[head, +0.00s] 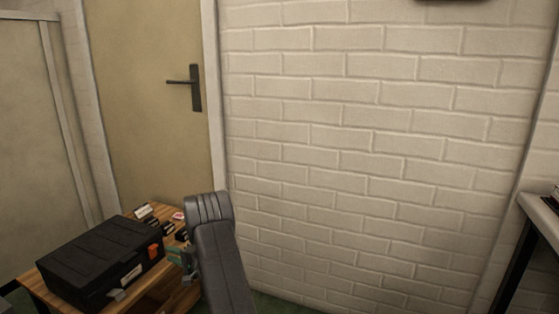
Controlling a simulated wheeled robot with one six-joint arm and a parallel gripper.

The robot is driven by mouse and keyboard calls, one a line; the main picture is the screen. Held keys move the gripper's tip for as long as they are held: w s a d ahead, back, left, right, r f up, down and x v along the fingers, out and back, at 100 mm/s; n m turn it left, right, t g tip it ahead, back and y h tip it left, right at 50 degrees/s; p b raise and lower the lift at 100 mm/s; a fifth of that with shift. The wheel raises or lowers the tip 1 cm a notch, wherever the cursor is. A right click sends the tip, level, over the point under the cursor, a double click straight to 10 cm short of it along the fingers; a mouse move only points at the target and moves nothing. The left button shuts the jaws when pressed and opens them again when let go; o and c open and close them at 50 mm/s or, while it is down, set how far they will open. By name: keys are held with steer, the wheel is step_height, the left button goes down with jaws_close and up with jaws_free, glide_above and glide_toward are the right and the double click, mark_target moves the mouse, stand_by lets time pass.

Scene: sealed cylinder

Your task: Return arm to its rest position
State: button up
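My arm shows at the bottom centre of the head view as a dark grey link that rises from the lower edge and bends at a rounded joint near the wooden table.
A wooden table (39,291) at the lower left bears a black case (95,257) with an orange latch, and several small boxes (146,212) beside my arm. A door (150,110) and white brick wall (380,150) stand behind. Another table's edge (540,215) shows at right.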

mark_target(152, 248)
steer(key=a+f+y+b, duration=0.1)
steer(key=b, duration=0.1)
steer(key=w+a+t+y+b, duration=0.1)
steer(key=a+y+b, duration=0.1)
steer(key=b, duration=0.1)
steer(key=w+a+f+y+b, duration=0.1)
steer(key=b, duration=0.1)
steer(key=shift+a+f+t+y+b, duration=0.3)
steer(key=shift+a+f+t+y, duration=0.05)
steer(key=shift+t+y, duration=0.05)
steer(key=shift+s+d+f+t+y, duration=0.15)
steer(key=shift+f+t+y, duration=0.2)
steer(key=shift+y, duration=0.3)
steer(key=shift+w+d+f+t+y, duration=0.1)
steer(key=shift+t+y, duration=0.35)
steer(key=shift+y, duration=0.2)
